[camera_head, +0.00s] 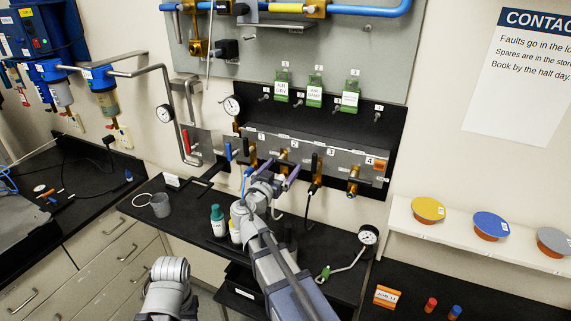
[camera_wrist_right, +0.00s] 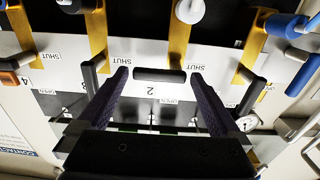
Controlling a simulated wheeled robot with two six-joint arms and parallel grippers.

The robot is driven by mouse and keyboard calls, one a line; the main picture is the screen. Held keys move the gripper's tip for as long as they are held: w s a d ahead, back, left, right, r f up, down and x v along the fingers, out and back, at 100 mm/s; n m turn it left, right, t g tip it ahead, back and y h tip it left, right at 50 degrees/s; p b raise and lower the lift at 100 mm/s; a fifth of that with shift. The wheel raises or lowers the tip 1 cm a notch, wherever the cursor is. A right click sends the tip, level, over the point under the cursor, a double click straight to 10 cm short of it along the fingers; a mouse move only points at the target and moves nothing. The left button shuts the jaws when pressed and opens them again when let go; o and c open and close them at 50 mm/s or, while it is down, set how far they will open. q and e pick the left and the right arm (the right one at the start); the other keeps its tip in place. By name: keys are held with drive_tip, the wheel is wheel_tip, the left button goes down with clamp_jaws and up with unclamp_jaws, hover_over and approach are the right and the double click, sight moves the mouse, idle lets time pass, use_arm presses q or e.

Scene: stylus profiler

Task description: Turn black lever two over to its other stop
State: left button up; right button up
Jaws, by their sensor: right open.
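My right gripper (camera_head: 282,167) reaches up to the front of the grey valve manifold, and it is open. In the right wrist view its two dark fingers (camera_wrist_right: 158,78) stand apart. Black lever two (camera_wrist_right: 172,75) lies crosswise between the fingertips there, just above the upside-down label "2" (camera_wrist_right: 151,90). A gap shows between the lever and each finger, so the lever is not gripped. In the head view I cannot make out lever two clearly behind the gripper. My left gripper is out of view; only a grey part of my left arm shows at the bottom.
Black lever three (camera_wrist_right: 92,75) stands just left of the fingers in the wrist view. Bottles (camera_head: 217,221) and a gauge (camera_head: 368,235) stand on the dark bench below.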

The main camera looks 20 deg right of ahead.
drive_tip(key=shift+x, duration=1.3)
drive_tip(key=c, duration=1.1)
